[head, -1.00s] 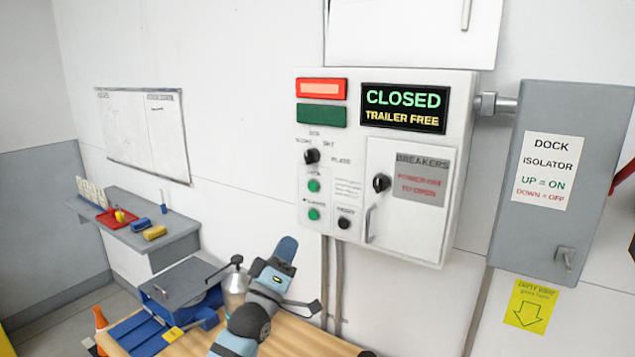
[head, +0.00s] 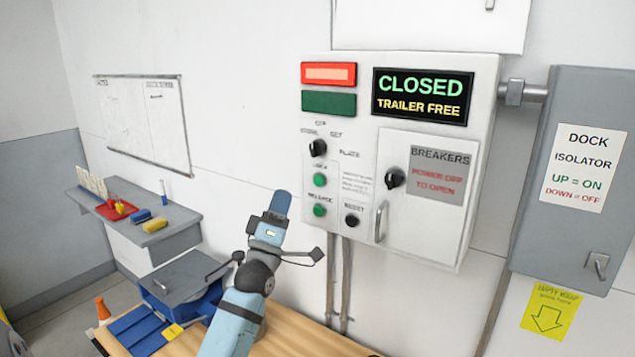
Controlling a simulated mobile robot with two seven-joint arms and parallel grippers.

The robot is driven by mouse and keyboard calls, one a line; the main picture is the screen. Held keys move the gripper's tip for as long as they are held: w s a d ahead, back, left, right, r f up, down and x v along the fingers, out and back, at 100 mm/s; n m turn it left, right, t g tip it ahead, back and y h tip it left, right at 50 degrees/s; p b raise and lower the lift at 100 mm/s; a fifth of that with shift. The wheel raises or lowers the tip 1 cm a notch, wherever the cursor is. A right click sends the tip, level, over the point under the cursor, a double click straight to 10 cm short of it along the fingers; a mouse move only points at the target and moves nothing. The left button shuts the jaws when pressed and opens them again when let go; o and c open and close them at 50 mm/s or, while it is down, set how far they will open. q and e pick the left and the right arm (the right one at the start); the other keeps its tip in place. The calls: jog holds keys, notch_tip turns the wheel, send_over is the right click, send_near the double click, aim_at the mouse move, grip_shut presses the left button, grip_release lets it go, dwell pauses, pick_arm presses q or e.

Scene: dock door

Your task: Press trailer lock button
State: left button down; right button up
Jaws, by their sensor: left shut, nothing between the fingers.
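The control box (head: 440,235) hangs on the wall and its sign (head: 422,97) reads CLOSED, TRAILER FREE. A green button (head: 320,180) sits under a blurred label that seems to read LOCK. A second green button (head: 319,211) sits below it under RELEASE. Both show uncovered. My left gripper (head: 281,203) is shut and empty, pointing up, below and left of the buttons in the picture. It appears apart from them, though depth is hard to judge. My right gripper is not in view.
Nearby are a black selector knob (head: 317,148), a black RESET button (head: 352,221) and the breaker door (head: 425,235) with its handle. Conduits (head: 346,280) run down below the box. A wooden bench (head: 290,335) lies below, with a blue-grey case (head: 185,278) on it.

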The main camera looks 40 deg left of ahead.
pick_arm(q)
jog(key=b, duration=0.1)
send_near(316, 164)
notch_tip(316, 164, up, 3)
jog(key=shift+w+a, duration=0.45)
jog(key=shift+w, duration=0.3)
jog(key=shift+w, duration=0.1)
dwell(1.4)
jog(key=shift+w, duration=0.35)
jog(key=shift+w+a, duration=0.1)
jog(key=shift+w, duration=0.3)
dwell(0.6)
jog(key=shift+s, duration=0.85)
